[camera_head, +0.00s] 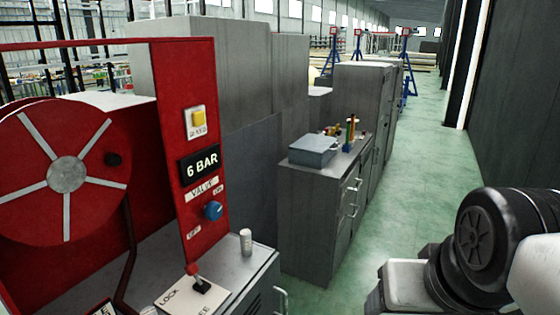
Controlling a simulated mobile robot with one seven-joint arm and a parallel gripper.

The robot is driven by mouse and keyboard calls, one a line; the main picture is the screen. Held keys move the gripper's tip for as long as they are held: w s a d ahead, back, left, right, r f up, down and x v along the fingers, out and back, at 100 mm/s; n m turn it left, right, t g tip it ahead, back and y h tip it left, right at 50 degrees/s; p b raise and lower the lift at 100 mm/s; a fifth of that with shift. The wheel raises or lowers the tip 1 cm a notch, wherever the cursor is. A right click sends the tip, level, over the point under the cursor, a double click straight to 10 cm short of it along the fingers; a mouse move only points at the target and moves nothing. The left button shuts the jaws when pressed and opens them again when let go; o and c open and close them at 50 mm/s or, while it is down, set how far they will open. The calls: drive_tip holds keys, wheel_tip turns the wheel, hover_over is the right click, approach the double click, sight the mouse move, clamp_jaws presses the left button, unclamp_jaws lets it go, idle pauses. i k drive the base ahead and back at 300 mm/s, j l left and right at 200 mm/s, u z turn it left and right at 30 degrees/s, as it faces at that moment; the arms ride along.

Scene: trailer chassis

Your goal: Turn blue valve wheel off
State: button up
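The blue valve wheel (213,210) is a small round knob on the red upright panel (186,130) at the left of the head view. A white "VALVE" label sits just above it, with small white tags to its upper right and lower left. The lettering on the tags is hard to read, and I cannot tell the wheel's setting. A black "6 BAR" sign (200,164) is above the label. Part of my arm shows at the lower right, well apart from the wheel. My gripper is not in view.
A large red reel (66,174) stands left of the panel. A lever (200,282) and a pale cylinder (246,242) are on the grey cabinet below. Another grey cabinet (318,215) bears a metal box (313,149). Green floor (420,160) is clear along the right.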

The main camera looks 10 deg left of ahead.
sight(212, 211)
drive_tip(key=i+l+u, duration=0.6)
drive_tip(key=i+l, duration=0.1)
drive_tip(key=l, duration=0.1)
